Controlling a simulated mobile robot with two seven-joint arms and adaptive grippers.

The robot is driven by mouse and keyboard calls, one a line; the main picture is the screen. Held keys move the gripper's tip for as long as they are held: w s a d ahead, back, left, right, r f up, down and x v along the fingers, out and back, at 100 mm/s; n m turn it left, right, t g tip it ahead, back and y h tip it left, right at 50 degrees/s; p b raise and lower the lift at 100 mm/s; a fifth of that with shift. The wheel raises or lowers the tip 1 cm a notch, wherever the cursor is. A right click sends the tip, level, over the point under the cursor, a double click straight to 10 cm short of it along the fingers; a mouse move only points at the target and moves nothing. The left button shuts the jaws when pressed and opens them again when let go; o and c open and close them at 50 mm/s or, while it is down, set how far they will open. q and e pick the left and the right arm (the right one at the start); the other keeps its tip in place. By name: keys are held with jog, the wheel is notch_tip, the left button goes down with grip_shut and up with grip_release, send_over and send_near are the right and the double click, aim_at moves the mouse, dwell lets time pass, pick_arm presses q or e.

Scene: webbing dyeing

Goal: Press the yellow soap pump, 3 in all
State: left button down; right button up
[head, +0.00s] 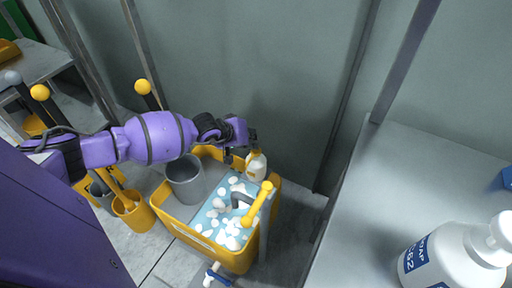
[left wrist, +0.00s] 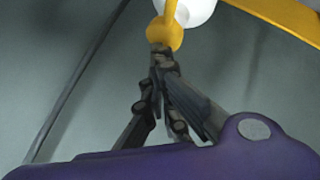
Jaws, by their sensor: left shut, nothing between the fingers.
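The yellow soap pump shows in the left wrist view (left wrist: 164,32) as a rounded yellow piece, with a white rounded body behind it. In the head view a small pale bottle with yellow on it (head: 256,166) stands at the back right of a yellow tub (head: 222,257). My left gripper (head: 254,141) is over the bottle's top and hides part of it. In the left wrist view its fingers (left wrist: 160,52) are shut and empty, with their tips at the yellow piece. I cannot tell whether they touch. My right gripper is not in view.
The tub holds blue liquid with white foam, and a grey bucket (head: 185,180) sits at its left. A yellow-handled tap (head: 258,203) rises at the tub's right. A white soap bottle (head: 455,255) stands on the grey counter (head: 400,180) at right. Yellow cups (head: 133,213) stand left.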

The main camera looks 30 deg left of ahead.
pick_arm(q)
jog(key=shift+d+r+p, duration=0.1)
jog(key=shift+r+p, duration=0.35)
jog(key=shift+r, duration=0.1)
jog(key=shift+r+p, duration=0.35)
jog(key=shift+r, duration=0.35)
jog(key=shift+r+p, duration=0.3)
jog(key=shift+r, duration=0.25)
notch_tip(320, 180, up, 4)
jog(key=shift+f+p, duration=0.1)
jog(key=shift+p, duration=1)
